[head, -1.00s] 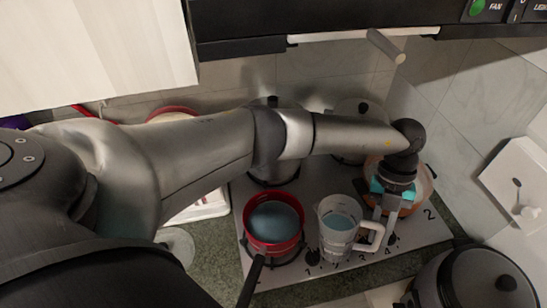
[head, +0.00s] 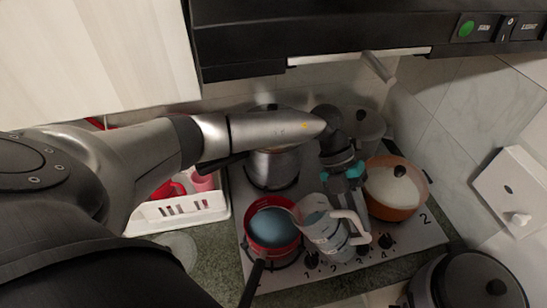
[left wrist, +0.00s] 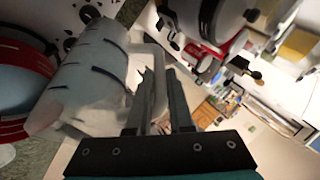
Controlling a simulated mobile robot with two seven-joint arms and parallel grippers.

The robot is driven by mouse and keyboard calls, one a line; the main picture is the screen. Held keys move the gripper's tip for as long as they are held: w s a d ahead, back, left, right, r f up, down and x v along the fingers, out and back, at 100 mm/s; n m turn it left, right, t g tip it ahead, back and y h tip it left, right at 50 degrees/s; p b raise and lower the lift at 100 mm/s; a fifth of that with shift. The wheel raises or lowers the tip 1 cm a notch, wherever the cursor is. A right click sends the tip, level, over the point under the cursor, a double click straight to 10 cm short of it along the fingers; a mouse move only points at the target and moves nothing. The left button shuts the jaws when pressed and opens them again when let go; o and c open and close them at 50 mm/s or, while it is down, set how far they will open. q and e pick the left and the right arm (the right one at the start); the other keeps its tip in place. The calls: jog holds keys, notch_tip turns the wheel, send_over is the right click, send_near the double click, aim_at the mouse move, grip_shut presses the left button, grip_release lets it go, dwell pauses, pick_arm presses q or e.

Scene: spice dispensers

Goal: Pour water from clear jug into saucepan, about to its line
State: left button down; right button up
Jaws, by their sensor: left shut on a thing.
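The clear jug (head: 325,232) is tilted left, its lip over the right rim of the red saucepan (head: 249,228). It also shows in the left wrist view (left wrist: 85,85) with dark marks on its wall. My left gripper (head: 353,208) is shut on the jug's white handle; its fingers (left wrist: 162,95) flank the handle in the left wrist view. Bluish water (head: 272,224) lies in the saucepan, which also shows in the left wrist view (left wrist: 22,80). The saucepan's line and any stream of water cannot be made out. My right gripper is out of view.
The saucepan stands on the hob (head: 408,236), its dark handle (head: 252,285) pointing toward me. An orange lidded pot (head: 395,208) stands right of my gripper and a steel pot (head: 273,168) behind the saucepan. A white rack (head: 180,214) is at left. The hood (head: 330,35) hangs above.

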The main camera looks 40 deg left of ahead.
aim_at(353, 211)
pick_arm(q)
jog(key=shift+s+a+r+h, duration=0.1)
jog(key=shift+a+r+h, duration=0.2)
jog(key=shift+r, duration=0.1)
jog(key=shift+a+r+h, duration=0.15)
jog(key=shift+r+h, duration=0.15)
jog(key=shift+r, duration=0.1)
jog(key=shift+s+a+r+m+h+b, duration=0.1)
jog(key=shift+a+r+m+h+b, duration=0.2)
jog(key=shift+a+r+h+b, duration=0.2)
dwell(0.4)
jog(key=shift+r, duration=0.3)
dwell(0.3)
jog(key=shift+s+a+r+h+b, duration=0.1)
jog(key=shift+a+r+h+b, duration=0.2)
jog(key=shift+h, duration=0.1)
jog(key=shift+d+t, duration=0.1)
jog(key=shift+t, duration=0.2)
jog(key=shift+r, duration=0.15)
dwell(0.3)
jog(key=shift+a+r, duration=0.15)
jog(key=shift+a, duration=0.1)
